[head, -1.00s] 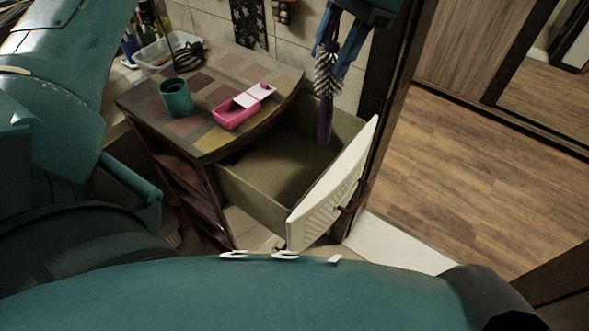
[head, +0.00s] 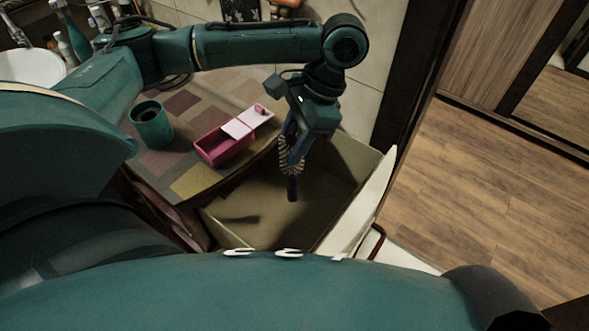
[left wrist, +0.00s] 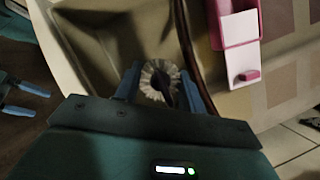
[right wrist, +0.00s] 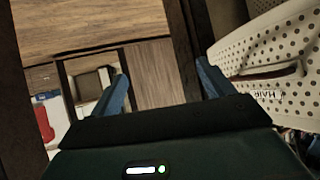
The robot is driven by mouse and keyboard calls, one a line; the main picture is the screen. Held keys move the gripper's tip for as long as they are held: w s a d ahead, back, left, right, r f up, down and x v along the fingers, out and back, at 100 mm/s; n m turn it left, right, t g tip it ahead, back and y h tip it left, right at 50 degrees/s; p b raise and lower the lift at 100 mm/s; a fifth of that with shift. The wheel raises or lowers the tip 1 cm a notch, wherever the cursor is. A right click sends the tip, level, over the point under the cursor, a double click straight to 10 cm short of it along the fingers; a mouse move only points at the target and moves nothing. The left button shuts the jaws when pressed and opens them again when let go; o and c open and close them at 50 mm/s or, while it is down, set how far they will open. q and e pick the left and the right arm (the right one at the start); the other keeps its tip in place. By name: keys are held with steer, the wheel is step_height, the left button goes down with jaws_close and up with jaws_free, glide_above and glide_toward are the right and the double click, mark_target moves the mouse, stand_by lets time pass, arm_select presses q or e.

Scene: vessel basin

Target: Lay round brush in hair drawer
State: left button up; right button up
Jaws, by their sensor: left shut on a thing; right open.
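The round brush (head: 291,160) hangs upright, handle down, from my left gripper (head: 293,130). The gripper is shut on its bristled part, over the open hair drawer (head: 352,162). The dark purple handle points down into the drawer space; I cannot tell its exact height above the floor. In the left wrist view the brush's pale bristles (left wrist: 157,76) show end-on between the blue fingers, with the drawer (left wrist: 112,32) behind. The visible drawer floor is bare. My right gripper (right wrist: 163,82) is open and empty outside the drawer's white perforated front (right wrist: 255,55), which bears a hair label.
The checkered cabinet top (head: 190,103) beside the drawer holds a teal cup (head: 152,124) and a pink open box (head: 226,146), close to the drawer's edge. A dark door frame (head: 412,75) stands right of the drawer. Wooden floor (head: 500,190) is free beyond it.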

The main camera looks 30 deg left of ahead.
arm_select(q)
step_height(320, 180, down, 7)
steer(key=shift+f+b, duration=0.15)
steer(key=shift+b, duration=0.35)
steer(key=shift+f, duration=0.1)
steer(key=o, duration=1.2)
steer(key=shift+o, duration=0.2)
steer(key=p+v, duration=0.2)
steer(key=v, duration=1)
